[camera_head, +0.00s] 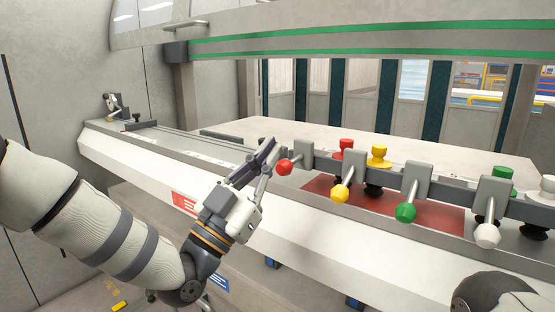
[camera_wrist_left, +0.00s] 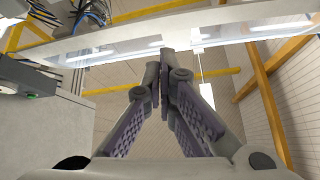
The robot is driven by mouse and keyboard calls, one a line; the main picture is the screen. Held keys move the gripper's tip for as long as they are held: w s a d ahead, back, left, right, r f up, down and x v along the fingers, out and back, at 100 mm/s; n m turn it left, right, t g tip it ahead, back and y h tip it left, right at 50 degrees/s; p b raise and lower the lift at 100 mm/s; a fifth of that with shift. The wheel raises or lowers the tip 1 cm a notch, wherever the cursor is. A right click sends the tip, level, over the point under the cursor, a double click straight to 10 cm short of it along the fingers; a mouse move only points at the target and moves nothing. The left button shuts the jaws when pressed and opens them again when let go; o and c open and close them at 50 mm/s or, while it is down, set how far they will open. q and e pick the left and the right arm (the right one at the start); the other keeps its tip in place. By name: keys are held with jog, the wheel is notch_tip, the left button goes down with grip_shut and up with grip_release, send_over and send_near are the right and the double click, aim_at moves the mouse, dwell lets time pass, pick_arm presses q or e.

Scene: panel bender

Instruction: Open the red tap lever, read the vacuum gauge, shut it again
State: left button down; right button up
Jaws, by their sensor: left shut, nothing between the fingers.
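The red tap lever (camera_head: 284,167) is a round red knob on a short grey stem, first from the left in a row of levers. My left gripper (camera_head: 267,149) is just left of the red knob, its fingers pointing up and away. The fingers are together and hold nothing; they also show shut in the left wrist view (camera_wrist_left: 168,56). Whether a finger touches the knob cannot be told. I cannot make out a vacuum gauge dial in either view. My right gripper is not in view.
Yellow (camera_head: 340,194), green (camera_head: 405,212) and white (camera_head: 487,236) levers follow to the right. Behind them stand a red cap (camera_head: 346,146), a yellow cap (camera_head: 378,153) and others. A pale table (camera_head: 270,128) lies beyond. A green-striped beam (camera_head: 350,42) crosses above.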

aim_at(278, 163)
pick_arm(q)
jog(key=w, duration=0.1)
jog(key=w+d+f, duration=0.1)
jog(key=w+f, duration=0.1)
jog(key=shift+d+f+b, duration=0.1)
jog(key=shift+d+b, duration=0.15)
jog(key=shift+b, duration=0.05)
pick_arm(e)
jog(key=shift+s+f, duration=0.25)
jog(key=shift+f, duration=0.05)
pick_arm(q)
jog(key=shift+w+f, duration=0.1)
